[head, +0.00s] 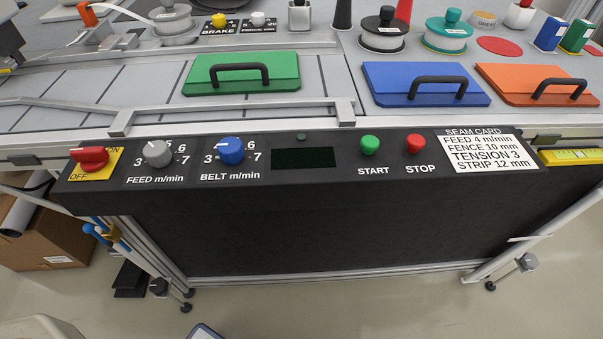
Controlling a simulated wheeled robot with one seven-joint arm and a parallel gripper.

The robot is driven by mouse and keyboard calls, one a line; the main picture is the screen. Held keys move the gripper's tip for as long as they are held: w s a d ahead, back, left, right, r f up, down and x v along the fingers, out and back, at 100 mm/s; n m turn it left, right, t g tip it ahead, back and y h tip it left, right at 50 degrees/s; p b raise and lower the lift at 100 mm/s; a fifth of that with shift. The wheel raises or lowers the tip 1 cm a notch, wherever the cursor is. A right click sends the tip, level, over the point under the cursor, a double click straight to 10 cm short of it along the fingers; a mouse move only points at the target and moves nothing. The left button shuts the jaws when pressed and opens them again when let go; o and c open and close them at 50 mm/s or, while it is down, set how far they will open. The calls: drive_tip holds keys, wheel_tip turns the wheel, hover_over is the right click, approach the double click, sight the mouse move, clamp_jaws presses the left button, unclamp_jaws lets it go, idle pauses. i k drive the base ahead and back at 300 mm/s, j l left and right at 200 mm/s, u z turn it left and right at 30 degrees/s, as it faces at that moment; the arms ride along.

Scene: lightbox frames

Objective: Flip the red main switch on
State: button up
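The red main switch (90,157) is a rotary knob on a yellow plate (107,171) at the left end of the black control panel (345,182). The plate reads OFF at its lower left and ON at its upper right, partly covered by the knob. The knob's handle lies roughly sideways, with a pale mark near its left end, on the OFF side. The panel's display (303,158) is dark. My gripper is not in view.
Right of the switch are a grey FEED knob (158,153), a blue BELT knob (231,150), a green START button (370,145) and a red STOP button (414,143). A metal rail (235,112) runs above the panel. The space before the panel looks clear.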

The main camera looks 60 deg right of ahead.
sight(92, 160)
drive_tip(key=k+j+z, duration=0.1)
drive_tip(key=z, duration=0.4)
drive_tip(key=k+z, duration=0.15)
drive_tip(key=z, duration=1.75)
drive_tip(key=k+j, duration=0.15)
drive_tip(key=k, duration=0.25)
drive_tip(key=k+j, duration=0.15)
drive_tip(key=k, duration=0.25)
drive_tip(key=k+j, duration=0.15)
drive_tip(key=k, duration=0.3)
drive_tip(key=u, duration=1.95)
